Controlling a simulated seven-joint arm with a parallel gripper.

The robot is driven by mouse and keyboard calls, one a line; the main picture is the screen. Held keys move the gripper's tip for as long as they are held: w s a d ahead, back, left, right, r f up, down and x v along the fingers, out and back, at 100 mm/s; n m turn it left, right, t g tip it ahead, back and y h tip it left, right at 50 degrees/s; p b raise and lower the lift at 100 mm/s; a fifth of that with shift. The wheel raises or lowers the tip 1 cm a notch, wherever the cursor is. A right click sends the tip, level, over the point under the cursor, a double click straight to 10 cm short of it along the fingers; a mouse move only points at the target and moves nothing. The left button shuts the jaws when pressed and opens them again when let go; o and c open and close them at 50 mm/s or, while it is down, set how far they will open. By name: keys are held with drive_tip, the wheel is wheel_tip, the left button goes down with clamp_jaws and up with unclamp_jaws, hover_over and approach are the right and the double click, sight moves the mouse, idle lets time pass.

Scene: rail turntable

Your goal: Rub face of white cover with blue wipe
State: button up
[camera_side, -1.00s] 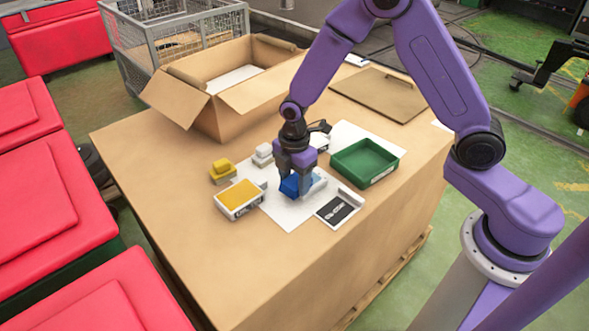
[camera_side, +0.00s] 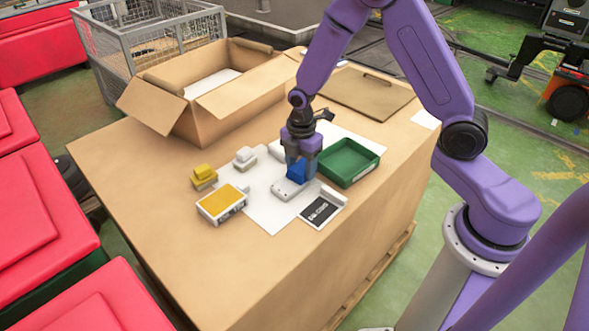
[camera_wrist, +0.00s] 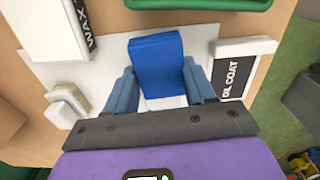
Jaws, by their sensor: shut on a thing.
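The blue wipe (camera_side: 297,171) is a folded blue block held between the fingers of my gripper (camera_side: 302,168). It also fills the middle of the wrist view (camera_wrist: 158,62), between the two blue-grey fingertips (camera_wrist: 160,88). The white cover (camera_side: 288,190) lies on a white sheet, with its near end bare. The wipe is over the cover's far end and looks to be touching it, though exact contact is hard to see. In the wrist view, only a pale strip of the cover (camera_wrist: 165,102) shows between the fingers; the wipe hides the rest.
A green tray (camera_side: 376,157) stands right of my gripper. A dark-labelled GL COAT box (camera_wrist: 240,68) lies in front, and a white WAX box (camera_wrist: 48,28) behind. A yellow-topped box (camera_side: 222,203), yellow block (camera_side: 204,177) and white block (camera_side: 245,158) sit left. An open carton (camera_side: 205,122) stands behind.

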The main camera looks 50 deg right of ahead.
sight(278, 191)
drive_tip(key=shift+w+a, duration=0.1)
drive_tip(key=shift+a, duration=3.85)
drive_tip(key=shift+a+r, duration=0.15)
drive_tip(key=shift+r, duration=0.45)
drive_tip(key=shift+a+r, duration=0.15)
drive_tip(key=shift+r, duration=3.25)
